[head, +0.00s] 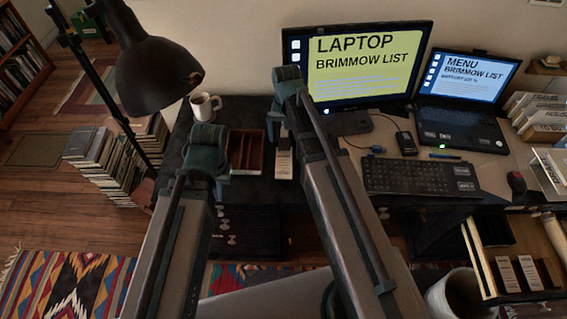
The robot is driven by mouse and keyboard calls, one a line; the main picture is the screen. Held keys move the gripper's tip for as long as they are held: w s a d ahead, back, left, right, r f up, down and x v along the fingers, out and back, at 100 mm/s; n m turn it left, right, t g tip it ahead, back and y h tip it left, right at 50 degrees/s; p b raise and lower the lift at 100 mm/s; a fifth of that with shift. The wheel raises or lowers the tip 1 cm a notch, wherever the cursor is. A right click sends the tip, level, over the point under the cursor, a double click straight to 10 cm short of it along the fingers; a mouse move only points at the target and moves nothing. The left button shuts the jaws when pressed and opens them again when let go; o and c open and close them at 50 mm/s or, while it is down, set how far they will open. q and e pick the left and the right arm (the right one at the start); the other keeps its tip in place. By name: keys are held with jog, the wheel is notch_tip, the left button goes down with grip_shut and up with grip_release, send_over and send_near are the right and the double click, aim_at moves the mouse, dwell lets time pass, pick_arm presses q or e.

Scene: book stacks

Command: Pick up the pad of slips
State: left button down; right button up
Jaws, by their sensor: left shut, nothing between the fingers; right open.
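A small pale pad with dark print (283,166), which looks like the pad of slips, sits on the dark desk left of the monitor. My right gripper (279,138) is open just above and behind the pad. The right forearm covers part of this spot, and I cannot tell whether the fingers touch the pad. My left gripper (221,163) is shut and empty, left of the pad and beside a red-brown compartment tray (256,160); its fingertips are hard to make out.
A white mug (205,106) and a black lamp (158,75) stand at the left. The monitor (366,66), keyboard (422,177) and laptop (458,128) fill the right. An open drawer (484,262) holds similar pale labelled items (508,274).

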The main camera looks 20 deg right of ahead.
jog(key=b, duration=0.7)
send_over(284, 162)
jog(key=f, duration=0.7)
jog(key=shift+s+d+f, duration=0.15)
jog(key=shift+d+f, duration=0.05)
jog(key=shift+f, duration=0.05)
jog(key=f+b, duration=0.5)
jog(key=shift+w+a+f, duration=0.1)
jog(key=shift+w+a, duration=0.1)
jog(key=shift+c, duration=0.2)
jog(key=c, duration=1.2)
